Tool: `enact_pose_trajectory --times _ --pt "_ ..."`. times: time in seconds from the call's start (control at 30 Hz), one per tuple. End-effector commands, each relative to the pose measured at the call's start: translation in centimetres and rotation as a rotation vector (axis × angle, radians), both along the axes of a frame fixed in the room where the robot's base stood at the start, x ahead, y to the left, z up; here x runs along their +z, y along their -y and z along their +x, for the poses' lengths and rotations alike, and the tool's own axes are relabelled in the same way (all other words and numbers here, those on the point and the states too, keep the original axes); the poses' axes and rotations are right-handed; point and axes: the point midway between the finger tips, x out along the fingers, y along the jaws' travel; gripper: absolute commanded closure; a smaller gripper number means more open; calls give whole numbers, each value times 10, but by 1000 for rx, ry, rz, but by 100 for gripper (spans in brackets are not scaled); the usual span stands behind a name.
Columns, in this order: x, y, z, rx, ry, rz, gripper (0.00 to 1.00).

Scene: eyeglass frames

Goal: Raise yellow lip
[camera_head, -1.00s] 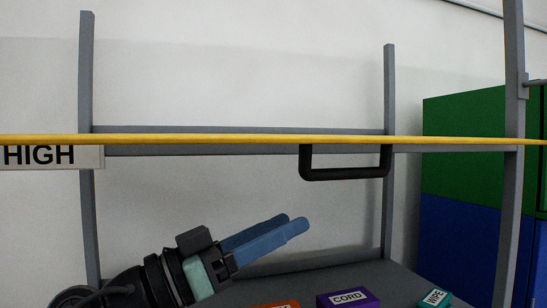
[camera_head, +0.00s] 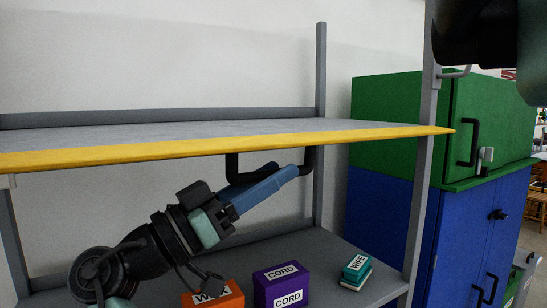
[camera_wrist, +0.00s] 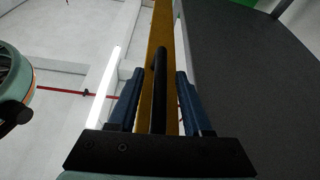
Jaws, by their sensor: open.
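The yellow lip (camera_head: 190,148) runs along the front edge of a grey shelf board (camera_head: 220,129). A black U-shaped handle (camera_head: 232,166) hangs under the lip; my fingers hide most of its lower bar in the head view. My gripper (camera_head: 283,168) is open, with blue fingers reaching up and right to the handle. In the wrist view my gripper (camera_wrist: 160,74) has one finger on each side of the black handle bar (camera_wrist: 159,95), with visible gaps. The yellow lip (camera_wrist: 161,28) shows behind the bar there.
On the lower grey shelf (camera_head: 335,255) stand an orange box (camera_head: 222,297), a purple CORD box (camera_head: 282,285) and a teal WIPE box (camera_head: 356,267). A rack post (camera_head: 420,200) and a green-and-blue cabinet (camera_head: 395,125) stand at the right.

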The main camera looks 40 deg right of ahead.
Motion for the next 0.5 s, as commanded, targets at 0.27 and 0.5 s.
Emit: enact_pose_trajectory --times 0.27,0.5 --pt "2 8 -1 0 0 0 50" --pt "2 7 -1 0 0 0 70"
